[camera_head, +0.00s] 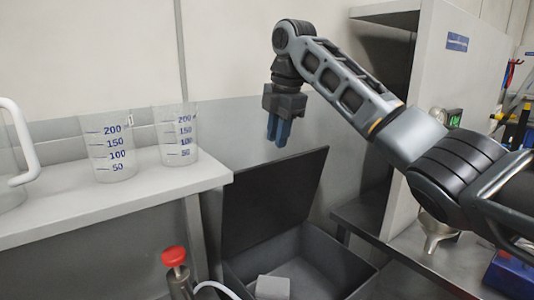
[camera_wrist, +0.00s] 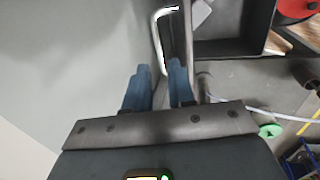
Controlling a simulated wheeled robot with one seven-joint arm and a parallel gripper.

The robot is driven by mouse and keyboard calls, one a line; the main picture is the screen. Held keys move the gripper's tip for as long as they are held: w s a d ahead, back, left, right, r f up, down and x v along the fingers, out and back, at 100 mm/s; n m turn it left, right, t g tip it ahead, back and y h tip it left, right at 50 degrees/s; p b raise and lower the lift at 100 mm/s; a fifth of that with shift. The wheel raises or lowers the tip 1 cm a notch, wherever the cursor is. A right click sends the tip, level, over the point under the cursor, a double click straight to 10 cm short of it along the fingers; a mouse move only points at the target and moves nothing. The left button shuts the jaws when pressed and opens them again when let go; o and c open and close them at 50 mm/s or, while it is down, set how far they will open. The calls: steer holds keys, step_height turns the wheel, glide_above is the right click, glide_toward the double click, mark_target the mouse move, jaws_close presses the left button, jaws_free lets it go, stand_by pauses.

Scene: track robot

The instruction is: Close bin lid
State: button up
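The dark grey bin (camera_head: 340,262) stands on the floor at the bottom of the head view. Its lid (camera_head: 268,200) is raised nearly upright along the back left side, so the bin is open. A light grey block (camera_head: 272,288) lies inside. My gripper (camera_head: 278,140) points down, above the lid's upper edge and apart from it, with blue fingers. In the wrist view my gripper (camera_wrist: 160,72) shows a gap between its fingers and holds nothing. The bin (camera_wrist: 237,46) is at the upper right there. I cannot clearly tell the lid there.
A pale bench (camera_head: 130,197) with two beakers (camera_head: 108,150) (camera_head: 176,135) stands left of the bin. A red-knobbed fixture (camera_head: 174,258) stands in front. A shelf unit (camera_head: 440,90) is at right. A pale bent rail (camera_wrist: 158,42) passes near the fingers in the wrist view.

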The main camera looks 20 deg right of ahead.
steer(key=p+x, duration=0.1)
steer(key=x, duration=0.5)
steer(key=shift+f, duration=0.1)
jaws_close()
stand_by(0.4)
